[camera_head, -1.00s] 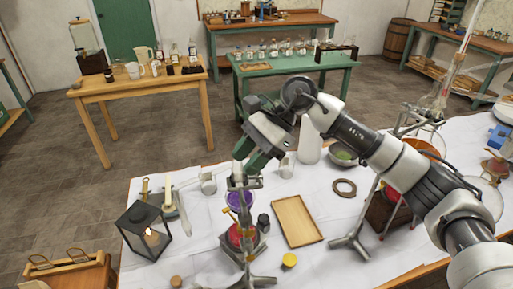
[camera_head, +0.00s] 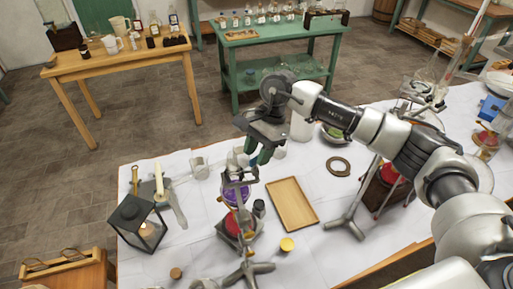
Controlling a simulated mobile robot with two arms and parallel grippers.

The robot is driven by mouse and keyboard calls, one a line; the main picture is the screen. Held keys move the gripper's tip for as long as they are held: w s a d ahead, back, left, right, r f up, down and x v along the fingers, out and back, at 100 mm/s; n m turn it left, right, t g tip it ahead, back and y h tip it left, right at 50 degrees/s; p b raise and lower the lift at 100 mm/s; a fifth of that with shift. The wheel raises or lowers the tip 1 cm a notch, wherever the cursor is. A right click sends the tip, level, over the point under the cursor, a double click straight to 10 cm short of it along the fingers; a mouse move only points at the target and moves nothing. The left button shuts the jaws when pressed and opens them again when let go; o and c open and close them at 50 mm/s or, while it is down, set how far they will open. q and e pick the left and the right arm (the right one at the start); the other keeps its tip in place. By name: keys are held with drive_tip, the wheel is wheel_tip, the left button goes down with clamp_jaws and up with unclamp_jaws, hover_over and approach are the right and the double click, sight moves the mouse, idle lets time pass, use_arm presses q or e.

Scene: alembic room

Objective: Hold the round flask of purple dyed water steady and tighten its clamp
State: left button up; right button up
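The round flask of purple dyed water (camera_head: 237,194) is held on a metal stand (camera_head: 247,268) near the middle of the white-covered table. It sits above a red burner (camera_head: 236,224). The clamp (camera_head: 236,177) is at the flask's neck, partly hidden by the stand and too small to tell how tight it is. My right gripper (camera_head: 257,157) reaches in from the right and points down just above and behind the clamp. Its green-tipped fingers show, but whether they touch the flask or clamp is unclear. My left gripper is out of view.
A wooden tray (camera_head: 293,204) lies right of the stand, with a yellow-topped jar (camera_head: 287,244) in front. A black lantern (camera_head: 139,222) and a candle (camera_head: 158,178) stand left. Another stand (camera_head: 347,225) is further right. The cloth between lantern and stand is mostly clear.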

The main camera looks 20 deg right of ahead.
drive_tip(key=shift+s+a+f, duration=0.15)
drive_tip(key=shift+f, duration=0.05)
drive_tip(key=shift+s+f, duration=0.1)
drive_tip(key=shift+c, duration=1.6)
clamp_jaws()
drive_tip(key=m+b, duration=0.1)
drive_tip(key=b, duration=0.2)
drive_tip(key=shift+f+t+b, duration=0.3)
drive_tip(key=shift+b, duration=0.1)
drive_tip(key=shift+r+m+b, duration=0.2)
drive_tip(key=shift+m+b, duration=0.2)
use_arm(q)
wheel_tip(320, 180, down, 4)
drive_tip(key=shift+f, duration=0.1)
use_arm(e)
drive_tip(key=shift+r, duration=0.1)
